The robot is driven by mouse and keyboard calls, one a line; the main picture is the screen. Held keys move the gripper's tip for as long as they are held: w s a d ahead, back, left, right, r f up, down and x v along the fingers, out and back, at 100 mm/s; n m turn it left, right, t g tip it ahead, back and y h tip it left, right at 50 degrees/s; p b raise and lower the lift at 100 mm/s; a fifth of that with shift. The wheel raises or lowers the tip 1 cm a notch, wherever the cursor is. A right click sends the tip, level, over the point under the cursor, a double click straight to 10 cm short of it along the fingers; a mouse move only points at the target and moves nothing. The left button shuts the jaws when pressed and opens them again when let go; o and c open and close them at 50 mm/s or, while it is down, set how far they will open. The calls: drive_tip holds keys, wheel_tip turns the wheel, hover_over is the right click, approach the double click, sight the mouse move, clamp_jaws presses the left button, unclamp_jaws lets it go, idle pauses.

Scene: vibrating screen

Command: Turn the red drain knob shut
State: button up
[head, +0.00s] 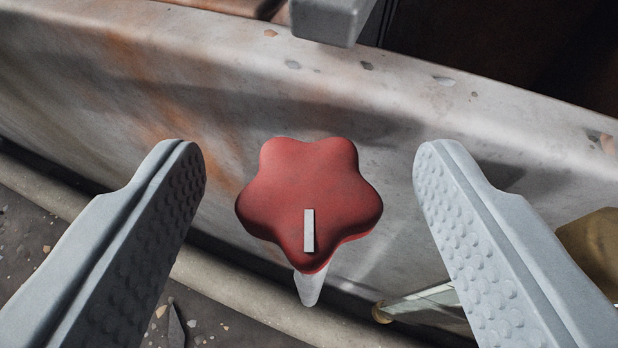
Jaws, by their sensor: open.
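The red drain knob (300,190) is a lobed handwheel in the middle of the head view, on a pale stem (309,288). A short white bar mark (309,231) on its face points toward the bottom of the picture. My gripper (310,165) is open, with one grey studded finger on each side of the knob. There is a clear gap between the knob and each finger, and neither touches it. How far the fingertips are from the knob in depth cannot be told.
A stained, rust-streaked wall (440,110) runs behind the knob. A grey block (330,20) juts in at the top. A pipe-like ledge (235,290) runs along the wall's foot above debris-strewn ground (30,235). A brass-coloured part (592,250) and a clear tube (425,302) are at lower right.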

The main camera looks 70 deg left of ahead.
drive_tip(key=c, duration=0.9)
drive_tip(key=shift+s+a+m+t+h, duration=0.15)
drive_tip(key=shift+m+t+h, duration=0.4)
drive_tip(key=shift+m+t, duration=0.6)
drive_tip(key=shift+s+m+t+h, duration=0.1)
drive_tip(key=shift+m+t+h, duration=0.45)
drive_tip(key=shift+m+t, duration=0.55)
drive_tip(key=o, duration=0.9)
drive_tip(key=v, duration=1.7)
drive_tip(key=shift+s+r, duration=0.2)
drive_tip(key=shift+s, duration=0.05)
